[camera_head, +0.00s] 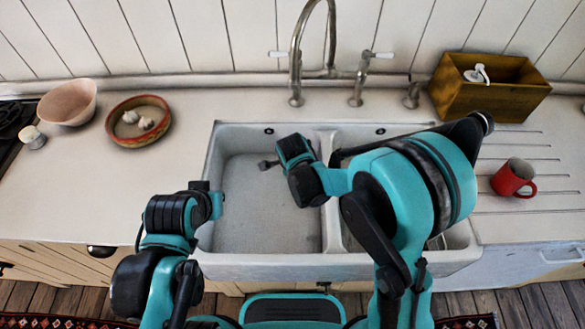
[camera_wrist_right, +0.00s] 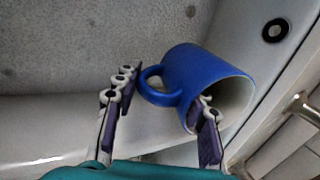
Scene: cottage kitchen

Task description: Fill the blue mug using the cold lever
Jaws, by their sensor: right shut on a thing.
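The blue mug (camera_wrist_right: 192,80) shows in the right wrist view, its open mouth facing the lower right and its handle to the left; in the head view I cannot make it out. My right gripper (camera_head: 268,164) is over the left basin. In the wrist view the right gripper (camera_wrist_right: 166,88) is shut on the mug, one finger inside the mouth and the other outside by the handle. The tap (camera_head: 312,50) stands behind the sink with a left lever (camera_head: 278,54) and a right lever (camera_head: 378,55); no cold marking is readable. My left gripper (camera_head: 213,204) is near the sink's left edge, fingers indistinct.
The double sink (camera_head: 265,268) has a divider between basins. A red mug (camera_head: 513,178) stands on the right drainboard. A wooden box (camera_head: 480,103) is at the back right. A patterned bowl (camera_head: 122,138) and a pale bowl (camera_head: 68,104) stand left. The left counter's front is clear.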

